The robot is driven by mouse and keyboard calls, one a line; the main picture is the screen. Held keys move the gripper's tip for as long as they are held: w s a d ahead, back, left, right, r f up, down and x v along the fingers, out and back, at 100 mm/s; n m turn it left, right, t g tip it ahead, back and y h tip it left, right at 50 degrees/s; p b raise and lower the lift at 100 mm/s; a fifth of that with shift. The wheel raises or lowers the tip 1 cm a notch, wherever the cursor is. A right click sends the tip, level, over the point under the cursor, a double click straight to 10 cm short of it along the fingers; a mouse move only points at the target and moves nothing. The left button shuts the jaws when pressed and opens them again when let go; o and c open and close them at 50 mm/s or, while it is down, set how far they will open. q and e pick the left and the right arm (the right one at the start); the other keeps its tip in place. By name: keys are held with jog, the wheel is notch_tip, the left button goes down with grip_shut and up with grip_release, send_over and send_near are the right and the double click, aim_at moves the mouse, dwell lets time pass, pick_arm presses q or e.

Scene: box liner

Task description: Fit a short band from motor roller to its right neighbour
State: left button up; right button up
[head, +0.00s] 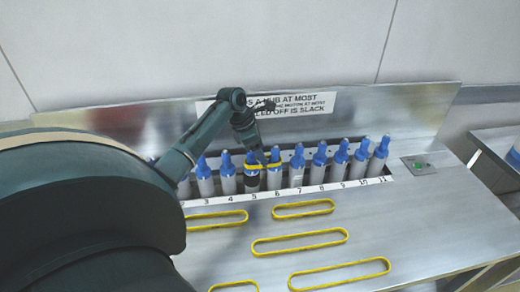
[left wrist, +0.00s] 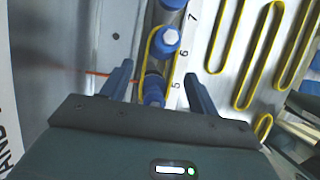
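The motor roller (head: 252,180) is the dark one at number 5 in the row. Its right neighbour, roller 6 (head: 275,178), is grey with a blue cap. A yellow band (head: 263,166) lies around the upper parts of rollers 5 and 6. In the left wrist view the band (left wrist: 149,45) loops past the blue cap of roller 6 (left wrist: 166,39) toward roller 5 (left wrist: 153,90). My left gripper (left wrist: 157,78) is open above roller 5, its fingers apart on either side. In the head view the gripper (head: 257,155) partly hides roller 5's top. My right gripper is not seen.
Other blue-capped rollers, such as roller 8 (head: 319,165), stand close on both sides. Several loose yellow bands lie on the metal table, including a short one (head: 304,203) and a longer one (head: 300,249). A sign (head: 310,104) is on the back panel.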

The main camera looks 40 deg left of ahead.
pick_arm(q)
jog(key=shift+o, duration=0.5)
jog(key=shift+r, duration=0.1)
jog(key=shift+s+a+r, duration=0.1)
jog(key=shift+a+r, duration=0.05)
jog(key=shift+r, duration=0.15)
jog(key=v, duration=1.2)
jog(key=shift+r+b, duration=0.2)
jog(key=shift+b, duration=0.15)
jog(key=shift+f, duration=0.1)
